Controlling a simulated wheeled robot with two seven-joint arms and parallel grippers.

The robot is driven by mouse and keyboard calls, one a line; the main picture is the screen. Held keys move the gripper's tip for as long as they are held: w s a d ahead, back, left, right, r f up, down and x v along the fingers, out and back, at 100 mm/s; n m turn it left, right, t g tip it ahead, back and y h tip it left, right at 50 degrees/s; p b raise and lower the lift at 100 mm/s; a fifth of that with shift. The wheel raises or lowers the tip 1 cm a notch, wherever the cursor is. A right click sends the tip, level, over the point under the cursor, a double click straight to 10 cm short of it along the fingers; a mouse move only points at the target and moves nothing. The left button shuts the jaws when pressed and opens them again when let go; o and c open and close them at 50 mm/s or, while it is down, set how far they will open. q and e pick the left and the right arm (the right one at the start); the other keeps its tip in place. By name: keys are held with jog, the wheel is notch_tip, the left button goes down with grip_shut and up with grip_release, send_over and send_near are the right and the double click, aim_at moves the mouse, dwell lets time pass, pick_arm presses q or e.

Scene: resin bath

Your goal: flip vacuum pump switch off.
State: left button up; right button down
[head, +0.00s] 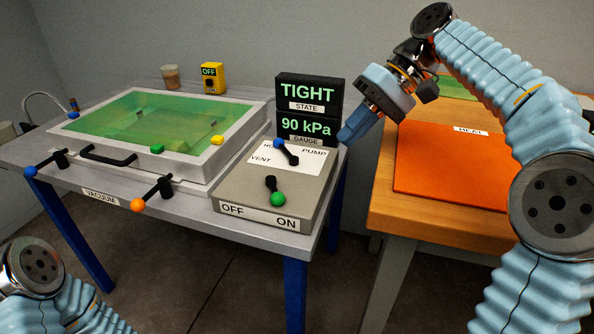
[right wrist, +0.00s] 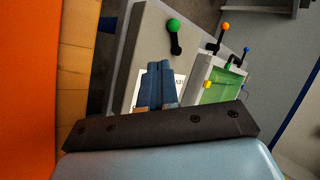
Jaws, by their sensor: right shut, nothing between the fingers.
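The pump switch is a black lever with a green knob (head: 277,199) on the grey control box (head: 232,190). Its knob leans toward the front, nearer the ON label than the OFF label. It also shows in the right wrist view as the green knob (right wrist: 173,25). My right gripper (head: 347,134) is shut and empty, above and to the right of the box, apart from the switch. In the right wrist view its blue fingers (right wrist: 160,68) lie together over the box's white label. Only part of my left arm shows at bottom left; its gripper is out of view.
A blue-knobbed selector (head: 287,151) sits behind the switch, its knob toward a partly hidden label. Displays (head: 308,93) read TIGHT and 90 kPa. The green bath (head: 245,120) has orange and blue levers in front. An orange mat (head: 450,165) lies right.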

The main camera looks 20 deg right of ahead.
aim_at(282, 194)
jog(key=b+x, duration=0.2)
jog(key=x, duration=0.8)
jog(key=shift+d, duration=0.1)
jog(key=shift+a+f, duration=0.2)
jog(key=shift+a, duration=0.85)
jog(key=shift+a+f, duration=0.2)
jog(key=shift+a, duration=0.8)
